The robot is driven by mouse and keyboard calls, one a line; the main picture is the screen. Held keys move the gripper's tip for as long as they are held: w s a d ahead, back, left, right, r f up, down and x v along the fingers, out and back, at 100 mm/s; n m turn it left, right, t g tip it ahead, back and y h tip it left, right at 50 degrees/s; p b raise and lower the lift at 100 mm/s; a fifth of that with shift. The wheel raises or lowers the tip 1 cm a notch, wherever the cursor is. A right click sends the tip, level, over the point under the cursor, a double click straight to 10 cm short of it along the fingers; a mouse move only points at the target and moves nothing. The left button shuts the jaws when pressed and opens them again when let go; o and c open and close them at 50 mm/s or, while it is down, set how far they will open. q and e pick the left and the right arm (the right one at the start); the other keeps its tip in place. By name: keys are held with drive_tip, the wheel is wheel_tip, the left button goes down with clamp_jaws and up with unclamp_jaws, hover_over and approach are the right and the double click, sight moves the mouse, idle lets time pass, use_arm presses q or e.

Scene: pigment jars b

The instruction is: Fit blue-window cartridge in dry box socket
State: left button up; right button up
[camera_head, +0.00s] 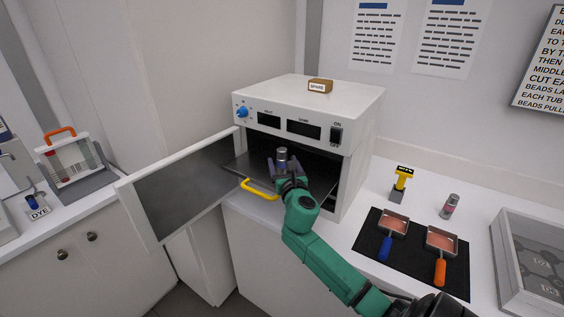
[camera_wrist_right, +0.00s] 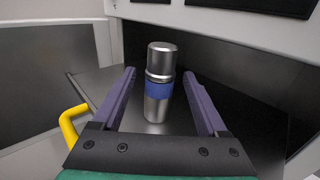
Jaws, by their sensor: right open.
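The blue-window cartridge (camera_wrist_right: 159,92), a silver cylinder with a blue band, stands upright on the dark shelf (camera_wrist_right: 105,84) of the dry box; its top (camera_head: 282,153) also shows in the head view. The white dry box (camera_head: 310,103) has its door (camera_head: 185,185) open to the left. My right gripper (camera_head: 284,163) is at the box opening. In the right wrist view its purple fingers (camera_wrist_right: 159,75) are open, one on each side of the cartridge, with gaps visible. I cannot make out the socket. My left gripper is not in view.
A yellow handle (camera_head: 260,190) is at the shelf's front. On the right counter are a black mat (camera_head: 373,237) with two pans, a yellow tool (camera_head: 401,178), another cartridge (camera_head: 449,206) with a reddish band, and a grey tray (camera_head: 506,262). A carrier (camera_head: 75,160) stands far left.

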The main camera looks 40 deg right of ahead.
drive_tip(key=shift+s+a, duration=0.1)
drive_tip(key=shift+c, duration=1)
clamp_jaws()
